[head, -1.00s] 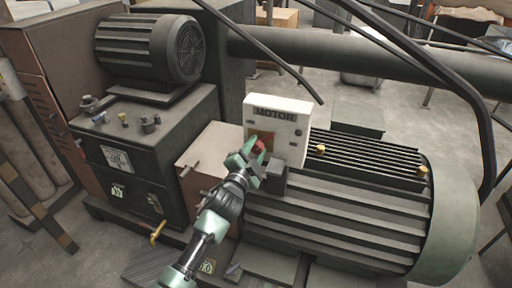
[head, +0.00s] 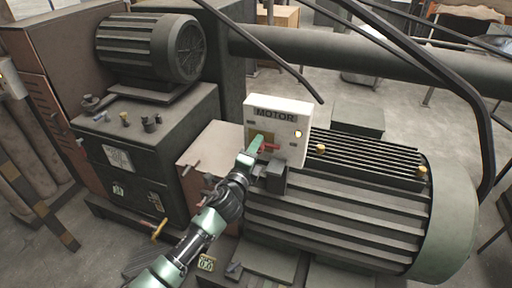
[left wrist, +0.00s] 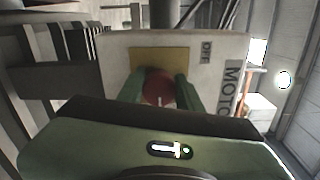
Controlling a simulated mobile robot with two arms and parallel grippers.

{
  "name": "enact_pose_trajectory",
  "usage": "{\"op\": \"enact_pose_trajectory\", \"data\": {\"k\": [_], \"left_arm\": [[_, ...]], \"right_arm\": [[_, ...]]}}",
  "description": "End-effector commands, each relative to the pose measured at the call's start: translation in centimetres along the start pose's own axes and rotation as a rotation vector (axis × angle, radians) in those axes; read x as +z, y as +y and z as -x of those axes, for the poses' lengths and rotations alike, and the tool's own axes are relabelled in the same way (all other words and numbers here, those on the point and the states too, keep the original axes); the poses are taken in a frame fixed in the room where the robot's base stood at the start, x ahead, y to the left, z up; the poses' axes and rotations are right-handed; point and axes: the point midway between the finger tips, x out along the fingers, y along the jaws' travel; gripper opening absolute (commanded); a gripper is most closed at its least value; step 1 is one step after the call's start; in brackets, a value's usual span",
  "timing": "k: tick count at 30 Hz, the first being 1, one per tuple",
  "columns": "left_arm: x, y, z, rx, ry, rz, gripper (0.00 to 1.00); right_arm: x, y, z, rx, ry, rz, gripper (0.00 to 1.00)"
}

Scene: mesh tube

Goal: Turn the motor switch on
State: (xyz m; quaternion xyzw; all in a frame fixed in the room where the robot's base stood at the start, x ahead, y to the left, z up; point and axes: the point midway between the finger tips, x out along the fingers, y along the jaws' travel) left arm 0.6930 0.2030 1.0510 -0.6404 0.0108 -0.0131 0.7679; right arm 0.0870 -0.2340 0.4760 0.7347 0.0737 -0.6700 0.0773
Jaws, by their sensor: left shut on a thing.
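A small round lamp (head: 298,133) at the box's right glows. My left gripper (head: 262,148) is at the knob. In the left wrist view its two green fingers (left wrist: 158,84) stand on either side of the red knob (left wrist: 158,90), shut on it. An OFF label (left wrist: 206,50) shows beside the plate. The knob's far side is hidden.
A dark pipe rail (head: 425,75) crosses above the large motor. A dark cabinet (head: 150,165) with a smaller motor (head: 148,46) on top stands at the left. A pale box (head: 208,148) sits just left of the switch box.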

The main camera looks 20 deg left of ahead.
Motion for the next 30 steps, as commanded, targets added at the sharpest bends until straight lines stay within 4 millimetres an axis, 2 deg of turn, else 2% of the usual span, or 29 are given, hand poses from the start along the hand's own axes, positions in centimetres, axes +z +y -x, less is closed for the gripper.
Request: {"op": "enact_pose_trajectory", "data": {"k": [20,21,22,23,30], "left_arm": [[0.0,0.05,0.01,0.001,0.0,-0.063,0.0],[0.01,0.05,0.01,0.001,0.0,-0.063,0.44],[0.01,0.05,0.01,0.001,0.0,-0.062,0.52],[0.01,0.05,0.01,0.001,0.0,-0.062,0.57],[0.0,0.01,0.0,0.0,0.0,-0.06,0.57]], "right_arm": [[-0.01,0.19,0.11,0.002,0.0,0.001,0.95],[0.0,0.19,0.11,0.002,0.0,0.001,0.95],[-0.01,0.2,0.11,0.002,0.0,0.001,0.95],[0.0,0.2,0.11,0.002,0.0,0.001,0.95],[-0.01,0.2,0.11,0.002,0.0,0.002,0.95]]}}
